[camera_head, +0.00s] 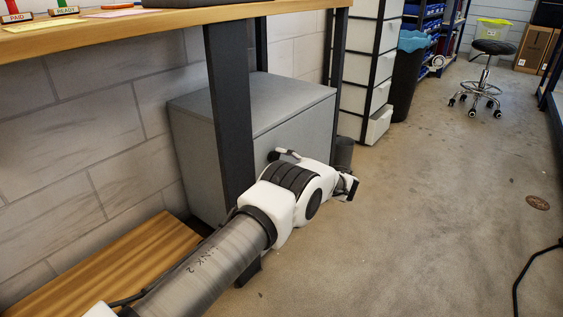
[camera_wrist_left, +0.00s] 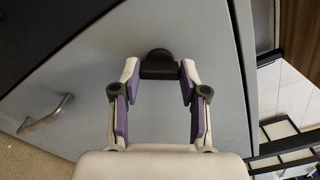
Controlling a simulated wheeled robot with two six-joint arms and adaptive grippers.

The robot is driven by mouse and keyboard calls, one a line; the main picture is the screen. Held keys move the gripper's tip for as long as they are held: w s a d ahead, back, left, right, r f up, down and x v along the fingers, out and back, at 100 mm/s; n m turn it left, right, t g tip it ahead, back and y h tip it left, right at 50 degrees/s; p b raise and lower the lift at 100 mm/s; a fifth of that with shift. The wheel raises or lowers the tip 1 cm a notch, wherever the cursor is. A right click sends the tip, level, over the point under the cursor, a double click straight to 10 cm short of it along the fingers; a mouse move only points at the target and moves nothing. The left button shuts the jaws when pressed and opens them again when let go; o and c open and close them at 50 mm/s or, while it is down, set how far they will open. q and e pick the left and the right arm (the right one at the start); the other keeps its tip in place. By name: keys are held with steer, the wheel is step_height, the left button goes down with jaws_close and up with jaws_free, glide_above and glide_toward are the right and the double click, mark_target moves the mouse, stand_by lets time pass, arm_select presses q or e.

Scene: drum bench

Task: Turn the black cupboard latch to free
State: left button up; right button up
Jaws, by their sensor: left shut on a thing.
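The grey cupboard (camera_head: 250,105) stands under the bench, and its door (camera_wrist_left: 85,82) fills much of the left wrist view. The black latch (camera_wrist_left: 159,62) is a small dark knob on that door, rounded at its far end. My left gripper (camera_wrist_left: 160,72) has its two purple-padded fingers on either side of the latch, shut on it. In the head view my left gripper (camera_head: 346,186) is small, at the end of my arm in front of the cupboard. The latch cannot be made out there. My right gripper is in neither view.
A metal bar handle (camera_wrist_left: 46,114) sits on the door, to the left of the latch in the wrist view. A dark bench leg (camera_head: 229,110) stands close beside my left arm. The concrete floor (camera_head: 430,220) to the right is open.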

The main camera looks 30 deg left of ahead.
arm_select(q)
steer(key=n, duration=0.6)
steer(key=shift+b, duration=0.3)
stand_by(0.4)
steer(key=o, duration=1.1)
steer(key=shift+a, duration=0.1)
steer(key=shift+o, duration=0.2)
steer(key=s+d, duration=0.1)
steer(key=d, duration=1.1)
